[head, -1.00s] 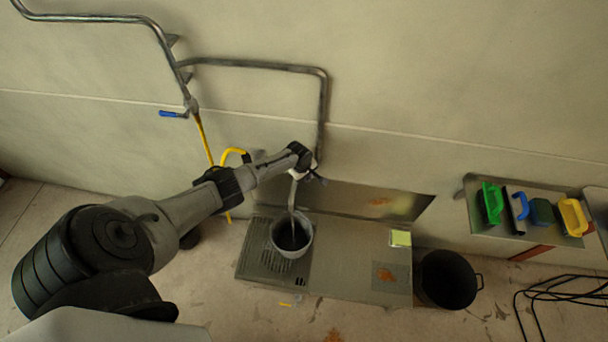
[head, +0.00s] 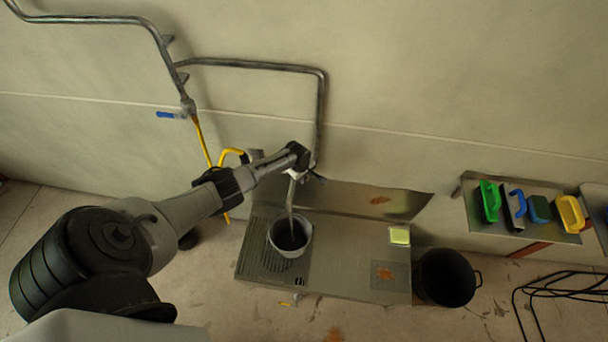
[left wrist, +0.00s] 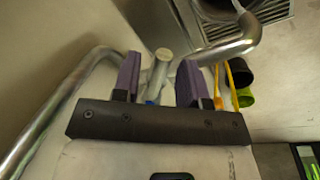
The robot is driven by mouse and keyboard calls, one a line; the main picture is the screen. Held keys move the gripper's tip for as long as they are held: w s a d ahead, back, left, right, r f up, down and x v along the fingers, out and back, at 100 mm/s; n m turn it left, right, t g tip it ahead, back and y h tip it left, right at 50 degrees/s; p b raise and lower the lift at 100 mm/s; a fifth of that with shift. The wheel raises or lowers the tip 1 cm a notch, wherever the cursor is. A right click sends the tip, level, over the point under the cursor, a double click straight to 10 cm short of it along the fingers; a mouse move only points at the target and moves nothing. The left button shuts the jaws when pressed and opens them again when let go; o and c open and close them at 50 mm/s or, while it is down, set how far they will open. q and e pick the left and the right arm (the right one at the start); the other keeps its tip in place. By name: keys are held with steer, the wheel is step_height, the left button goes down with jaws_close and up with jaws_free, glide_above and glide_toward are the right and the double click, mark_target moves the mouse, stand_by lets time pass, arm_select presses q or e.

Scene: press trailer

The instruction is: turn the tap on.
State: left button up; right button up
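The tap (head: 292,198) comes off the wall pipe above the sink. A thin grey length runs from it down into the bucket; I cannot tell if it is spout or water. A small dark blue lever end (head: 318,178) shows beside my left gripper (head: 297,172), which mostly hides the tap's top. In the left wrist view, the purple fingers of my left gripper (left wrist: 158,80) stand apart. The tap's metal stub (left wrist: 163,56) shows between or beyond them, with a bit of blue (left wrist: 150,102) below. Contact is unclear. My right gripper is not in view.
A grey bucket (head: 304,251) stands on the metal sink unit (head: 345,262), with a yellow-green sponge (head: 399,236) to its right. A black bin (head: 445,278) stands right of the sink. A wall shelf (head: 478,218) holds brushes. Metal pipe (head: 322,110) runs along the wall.

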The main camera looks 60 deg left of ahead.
arm_select(q)
steer(key=shift+r, duration=0.3)
step_height(320, 180, up, 13)
steer(key=s+p, duration=0.2)
steer(key=p, duration=0.2)
steer(key=shift+s, duration=0.35)
steer(key=shift+d, duration=0.1)
